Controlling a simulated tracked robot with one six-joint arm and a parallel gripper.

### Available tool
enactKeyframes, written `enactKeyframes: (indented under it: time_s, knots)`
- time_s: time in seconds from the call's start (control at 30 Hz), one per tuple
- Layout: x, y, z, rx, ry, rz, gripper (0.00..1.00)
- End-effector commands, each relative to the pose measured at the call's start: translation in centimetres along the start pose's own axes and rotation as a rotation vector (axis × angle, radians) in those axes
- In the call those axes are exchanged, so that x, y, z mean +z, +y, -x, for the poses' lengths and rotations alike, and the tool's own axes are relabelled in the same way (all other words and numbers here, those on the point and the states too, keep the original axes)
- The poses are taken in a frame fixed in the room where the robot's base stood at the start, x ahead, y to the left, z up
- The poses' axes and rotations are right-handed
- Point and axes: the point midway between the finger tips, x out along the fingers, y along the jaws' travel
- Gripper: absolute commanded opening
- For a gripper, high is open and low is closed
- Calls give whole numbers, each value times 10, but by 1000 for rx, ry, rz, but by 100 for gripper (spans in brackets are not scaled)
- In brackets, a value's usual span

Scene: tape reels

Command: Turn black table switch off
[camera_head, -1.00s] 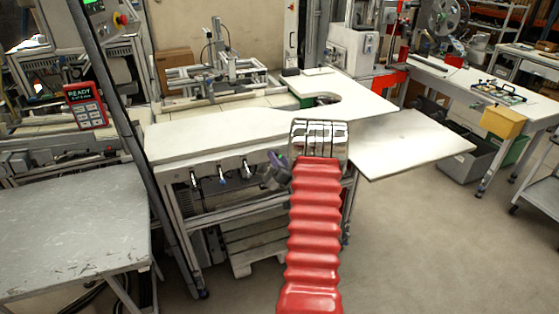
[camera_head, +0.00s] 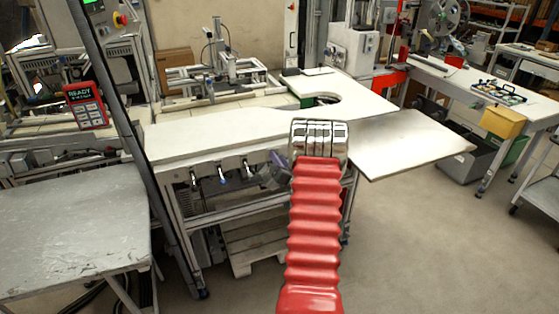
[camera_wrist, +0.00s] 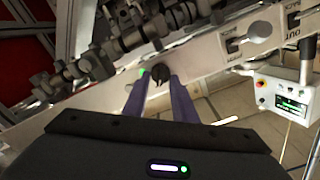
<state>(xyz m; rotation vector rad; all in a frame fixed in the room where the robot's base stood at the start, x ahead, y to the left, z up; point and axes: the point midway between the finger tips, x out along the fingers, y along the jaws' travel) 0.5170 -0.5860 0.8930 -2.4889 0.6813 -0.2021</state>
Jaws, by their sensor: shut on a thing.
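The black switch (camera_wrist: 158,74) is a small dark knob on the pale front rail under the white table, seen in the wrist view. A green light shows beside it on the left. My gripper (camera_wrist: 160,84) has two purple fingers, with the knob between their tips; they are shut on it. In the head view my gripper (camera_head: 276,160) is at the table's front edge, partly hidden by my red arm. The switch is hidden there. Which way the knob points is hard to tell.
In the wrist view, a white control box (camera_wrist: 285,92) with a green screen stands at right. A grey table (camera_head: 75,225) is at left. Floor is open at lower right.

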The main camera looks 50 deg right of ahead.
Motion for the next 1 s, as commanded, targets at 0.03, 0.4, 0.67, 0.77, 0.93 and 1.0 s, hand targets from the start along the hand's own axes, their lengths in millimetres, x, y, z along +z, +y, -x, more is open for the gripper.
enactKeyframes:
  time_s: [0.03,0.4,0.67,0.77,0.93,1.0]
  knots:
    - [0,3,1,7,1,13,3]
    - [0,2,2,9,0,239,2]
    - [1,0,2,10,-2,478,2]
    - [2,0,2,10,-3,573,2]
    - [3,-1,3,10,-4,735,2]
    - [3,-1,3,10,-5,801,2]
